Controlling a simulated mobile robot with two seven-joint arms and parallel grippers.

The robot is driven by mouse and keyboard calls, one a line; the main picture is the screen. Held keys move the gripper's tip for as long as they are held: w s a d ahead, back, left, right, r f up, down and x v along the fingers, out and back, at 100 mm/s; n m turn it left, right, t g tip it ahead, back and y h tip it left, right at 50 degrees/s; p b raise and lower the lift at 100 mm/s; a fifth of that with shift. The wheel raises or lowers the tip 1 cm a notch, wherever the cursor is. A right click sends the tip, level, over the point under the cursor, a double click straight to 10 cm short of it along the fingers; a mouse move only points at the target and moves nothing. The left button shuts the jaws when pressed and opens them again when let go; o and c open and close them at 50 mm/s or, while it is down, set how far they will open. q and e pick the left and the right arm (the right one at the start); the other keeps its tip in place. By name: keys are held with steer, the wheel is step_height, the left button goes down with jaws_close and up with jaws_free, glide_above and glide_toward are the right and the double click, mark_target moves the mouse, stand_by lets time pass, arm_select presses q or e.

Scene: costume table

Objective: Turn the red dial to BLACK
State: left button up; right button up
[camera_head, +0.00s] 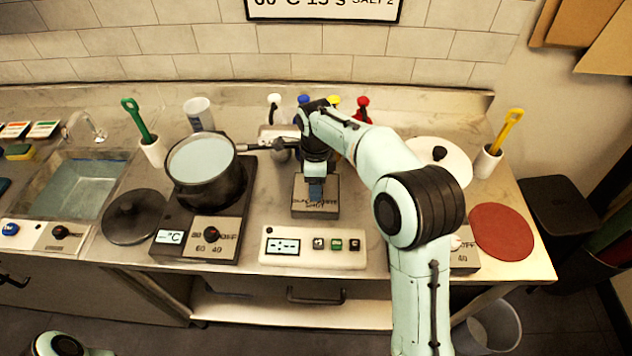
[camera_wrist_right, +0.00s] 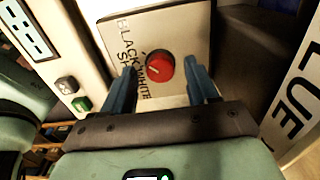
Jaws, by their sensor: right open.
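The red dial (camera_wrist_right: 160,66) sits on the face of a grey box (camera_wrist_right: 180,30) lettered BLACK, WHITE and SHUT. A short white mark on the dial points toward the lettered side, lower left in the right wrist view; I cannot tell exactly which word it meets. In the head view, the box (camera_head: 332,192) stands mid-counter and my gripper hides the dial. My right gripper (camera_head: 316,192) points down over the box. In the wrist view its blue fingers (camera_wrist_right: 161,76) are apart, one on each side of the dial, with visible gaps. My left gripper is out of view.
A white panel (camera_head: 345,254) with a display and buttons stands in front of the box. A pot (camera_head: 203,190) sits on a hot plate to the left. Colored-cap bottles (camera_head: 363,108) stand behind. A white round lid (camera_head: 455,155) and red mat (camera_head: 503,232) lie right.

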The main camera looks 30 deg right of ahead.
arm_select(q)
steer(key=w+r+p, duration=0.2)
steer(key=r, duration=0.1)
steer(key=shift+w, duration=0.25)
arm_select(e)
step_height(320, 180, up, 13)
steer(key=shift+f, duration=0.1)
